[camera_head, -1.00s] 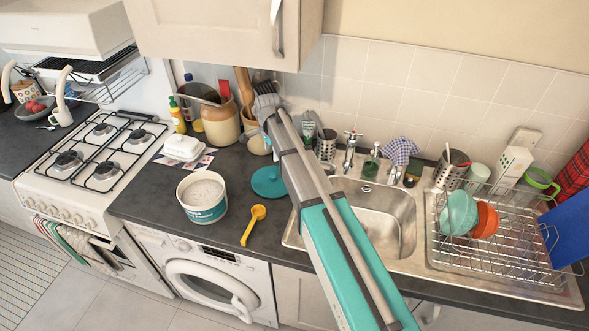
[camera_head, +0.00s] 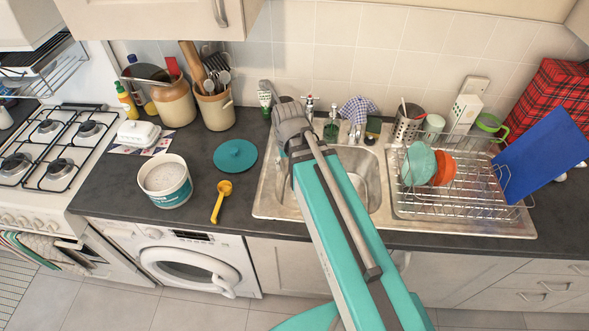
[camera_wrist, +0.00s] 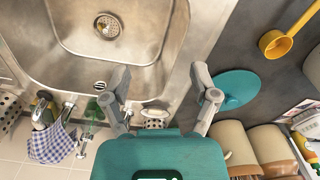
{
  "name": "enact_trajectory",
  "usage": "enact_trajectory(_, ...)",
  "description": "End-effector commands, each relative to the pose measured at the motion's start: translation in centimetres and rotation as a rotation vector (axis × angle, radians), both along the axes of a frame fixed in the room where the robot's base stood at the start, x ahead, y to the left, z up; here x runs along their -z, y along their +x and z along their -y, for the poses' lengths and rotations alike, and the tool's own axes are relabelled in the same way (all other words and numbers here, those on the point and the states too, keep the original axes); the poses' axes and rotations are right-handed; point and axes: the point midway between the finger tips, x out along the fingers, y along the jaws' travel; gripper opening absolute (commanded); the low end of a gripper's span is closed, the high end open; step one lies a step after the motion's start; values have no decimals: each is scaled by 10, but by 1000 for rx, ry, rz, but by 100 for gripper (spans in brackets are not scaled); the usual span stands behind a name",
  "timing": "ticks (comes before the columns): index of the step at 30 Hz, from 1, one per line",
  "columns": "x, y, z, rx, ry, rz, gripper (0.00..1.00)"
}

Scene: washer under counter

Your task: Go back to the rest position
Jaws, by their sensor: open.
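My gripper shows in the wrist view (camera_wrist: 161,95) with its two fingers spread apart and nothing between them. It hangs over the counter and the edge of the sink (camera_wrist: 140,58), near the tap. In the head view my teal and grey arm reaches up from the bottom to the sink's left side, and the fingers are mostly hidden behind the wrist. The teal lid (camera_head: 235,156) lies flat on the counter left of my wrist. The yellow scoop (camera_head: 221,201) lies in front of it, and the tub of white powder (camera_head: 165,181) stands open further left.
Left of the sink stand utensil crocks (camera_head: 214,105). At right is a dish rack (camera_head: 460,207) with bowls, beside a blue board (camera_head: 543,147). The washing machine (camera_head: 190,262) is under the counter, with the stove (camera_head: 60,150) at far left.

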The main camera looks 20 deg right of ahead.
Motion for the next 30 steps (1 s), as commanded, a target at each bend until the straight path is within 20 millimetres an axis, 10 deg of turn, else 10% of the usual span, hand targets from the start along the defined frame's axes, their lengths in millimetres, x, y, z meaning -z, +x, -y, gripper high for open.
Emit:
enact_trajectory(17, 0, -23, 8, -110, 0, 0, 77)
enact_trajectory(30, 36, -23, 8, -109, 0, 0, 77)
